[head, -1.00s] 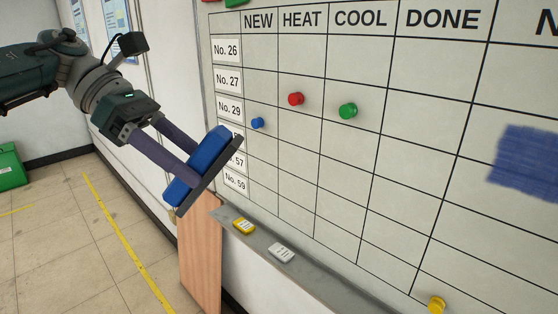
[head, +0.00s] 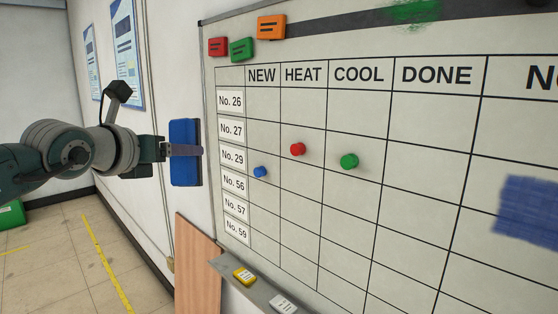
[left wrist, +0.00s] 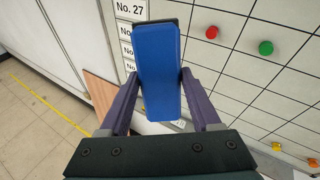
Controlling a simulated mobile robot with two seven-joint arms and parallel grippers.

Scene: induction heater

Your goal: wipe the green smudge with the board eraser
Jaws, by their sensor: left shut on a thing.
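The green smudge (head: 414,11) is at the top of the whiteboard (head: 410,150), partly over a dark band and cut by the head view's upper edge. The board eraser (head: 184,165) has a blue body and a dark pad. My left gripper (head: 188,151) is shut on it and holds it upright at the left of the board, with the pad side toward the board. In the left wrist view the eraser (left wrist: 158,70) sits between the two purple fingers (left wrist: 158,100). My right gripper is not in view.
A blue smudge (head: 530,208) is at the board's right. Red (head: 297,149), green (head: 349,161) and blue (head: 260,172) magnets sit on the grid. Red (head: 218,47), green (head: 241,49) and orange (head: 271,27) labelled blocks are at the upper left. A ledge (head: 262,287) runs below.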

